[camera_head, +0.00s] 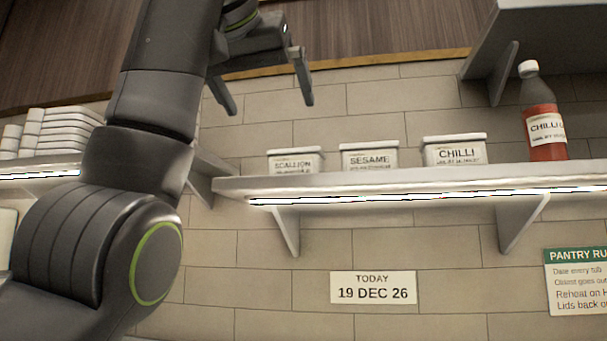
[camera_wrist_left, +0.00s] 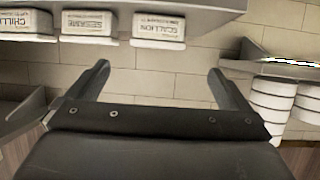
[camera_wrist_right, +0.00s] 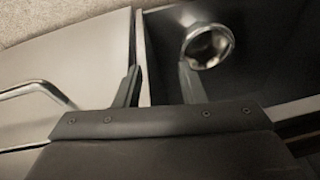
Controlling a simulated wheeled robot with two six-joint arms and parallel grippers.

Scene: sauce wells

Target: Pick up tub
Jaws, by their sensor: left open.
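Three white lidded tubs stand in a row on the wall shelf (camera_head: 400,178): the scallion tub (camera_head: 295,161) at the left, the sesame tub (camera_head: 369,157) in the middle and the chilli tub (camera_head: 455,150) at the right. My left gripper (camera_head: 268,105) is open and empty, above and a little left of the scallion tub, apart from it. In the left wrist view the scallion tub (camera_wrist_left: 158,31), sesame tub (camera_wrist_left: 88,27) and chilli tub (camera_wrist_left: 28,22) show upside down beyond the fingers. My right gripper (camera_wrist_right: 160,85) shows only in its own wrist view, with its fingers apart and nothing visible between them.
A red sauce bottle (camera_head: 544,115) stands right of the chilli tub. Stacked white containers (camera_head: 62,132) sit on another shelf at the left. A date card (camera_head: 373,287) and a pantry sign (camera_head: 577,282) hang below. A round metal vessel (camera_wrist_right: 208,46) lies near my right gripper.

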